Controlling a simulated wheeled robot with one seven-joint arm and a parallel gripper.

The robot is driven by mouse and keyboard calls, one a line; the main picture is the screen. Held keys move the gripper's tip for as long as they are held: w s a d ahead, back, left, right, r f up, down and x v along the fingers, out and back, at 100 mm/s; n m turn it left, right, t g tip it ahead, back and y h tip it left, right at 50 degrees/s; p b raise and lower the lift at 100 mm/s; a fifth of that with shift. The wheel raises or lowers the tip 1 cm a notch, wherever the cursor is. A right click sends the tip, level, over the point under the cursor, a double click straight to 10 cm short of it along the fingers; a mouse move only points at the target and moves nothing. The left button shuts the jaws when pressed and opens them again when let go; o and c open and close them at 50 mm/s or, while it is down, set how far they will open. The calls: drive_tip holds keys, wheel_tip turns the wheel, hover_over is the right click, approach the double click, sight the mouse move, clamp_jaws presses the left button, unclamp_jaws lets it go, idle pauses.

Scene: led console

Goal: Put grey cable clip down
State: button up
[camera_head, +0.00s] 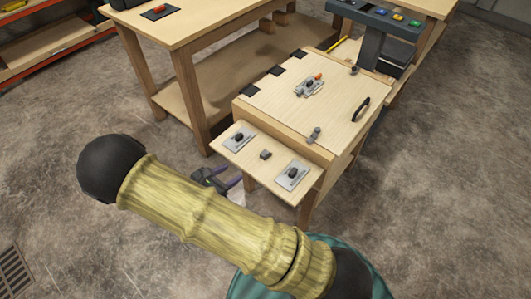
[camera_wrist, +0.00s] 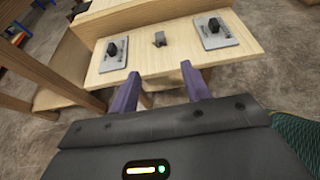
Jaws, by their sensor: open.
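A small grey cable clip (camera_head: 265,155) lies on the low wooden shelf (camera_head: 252,172) at the front of the console, between two grey switch plates. It also shows in the wrist view (camera_wrist: 159,40), near the middle of the shelf. My gripper (camera_wrist: 162,82) is open, with its two purple fingers apart and nothing seen between them. The fingertips are at the shelf's near edge in the wrist view, apart from the clip. In the head view my gripper (camera_head: 222,182) is just left of the shelf, partly hidden behind my arm.
Two plates with black knobs (camera_head: 239,138) (camera_head: 292,175) flank the clip. The console's wooden lid (camera_head: 285,100) has black hinges, a dark handle (camera_head: 360,109) and latches. A wooden table (camera_head: 190,25) stands behind to the left. A panel with coloured buttons (camera_head: 380,15) stands behind. Floor is open in front.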

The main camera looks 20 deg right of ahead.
approach(263, 154)
drive_tip(key=x, duration=0.4)
drive_tip(key=shift+d+f+b, duration=0.1)
drive_tip(key=shift+b, duration=0.25)
drive_tip(key=shift+x, duration=2.7)
clamp_jaws()
